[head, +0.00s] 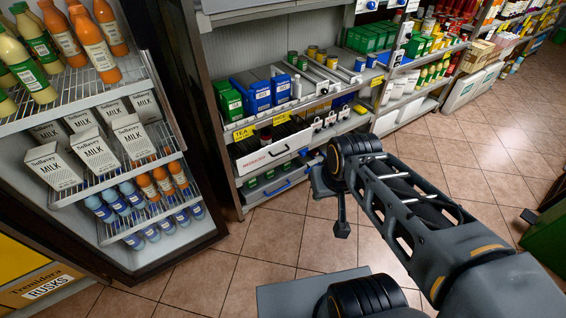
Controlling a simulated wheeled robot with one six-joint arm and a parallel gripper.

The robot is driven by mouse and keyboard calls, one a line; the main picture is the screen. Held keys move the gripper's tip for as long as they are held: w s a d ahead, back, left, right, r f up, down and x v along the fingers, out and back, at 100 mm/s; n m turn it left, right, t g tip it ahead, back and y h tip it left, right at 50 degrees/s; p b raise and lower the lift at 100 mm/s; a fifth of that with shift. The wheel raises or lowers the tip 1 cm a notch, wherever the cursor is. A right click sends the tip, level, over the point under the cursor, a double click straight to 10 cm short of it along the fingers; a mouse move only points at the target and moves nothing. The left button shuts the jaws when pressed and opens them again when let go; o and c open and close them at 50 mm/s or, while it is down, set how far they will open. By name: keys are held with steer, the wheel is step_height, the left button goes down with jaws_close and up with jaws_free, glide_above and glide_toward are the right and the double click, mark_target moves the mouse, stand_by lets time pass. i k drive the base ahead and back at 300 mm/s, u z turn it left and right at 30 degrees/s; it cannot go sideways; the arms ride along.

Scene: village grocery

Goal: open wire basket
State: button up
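On the shelf unit straight ahead, a pull-out with a white front (263,160), a red label and a dark bar handle sits below the tea and rice tags. Dark wire-like sides show behind it, and it looks pushed in. A lower pull-out with a blue handle (278,188) sits beneath it, partly hidden in shadow. I cannot tell for sure which of them is the wire basket. My gripper (334,205) is at the end of my arm, to the right of both fronts and nearer to me, apart from them. Its fingers are seen edge-on, so their opening is unclear.
A cooler with milk cartons (80,155) and bottles stands close on the left. Blue boxes (257,97) and cans stand on the shelf above. Tiled floor (225,275) is free in front of the shelf. A green object (546,235) stands at the right edge.

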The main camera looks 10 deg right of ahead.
mark_target(246, 164)
steer(key=u, duration=0.6)
steer(key=i, duration=1.35)
steer(key=z, duration=0.15)
